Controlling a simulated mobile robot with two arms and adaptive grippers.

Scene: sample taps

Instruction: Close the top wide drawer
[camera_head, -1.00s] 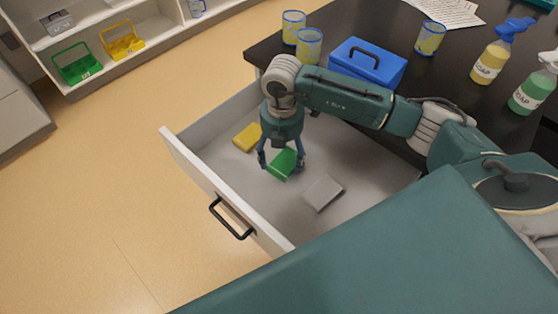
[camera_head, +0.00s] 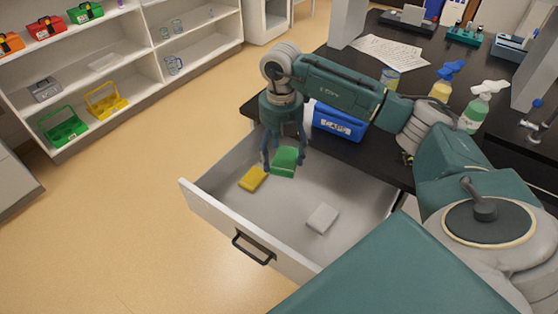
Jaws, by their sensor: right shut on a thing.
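The wide drawer (camera_head: 228,219) stands pulled out from under the black worktop, with a dark bar handle (camera_head: 252,248) on its white front. Inside lie a yellow block (camera_head: 253,179) near the left side and a pale grey block (camera_head: 322,218) toward the middle. My right gripper (camera_head: 283,160) points down over the back left part of the drawer. It is shut on a green block (camera_head: 285,162), which seems held above the drawer floor. My left gripper is not in view.
White shelves (camera_head: 110,55) with caddies and boxes stand at the back left. The floor (camera_head: 120,220) before the drawer is clear.

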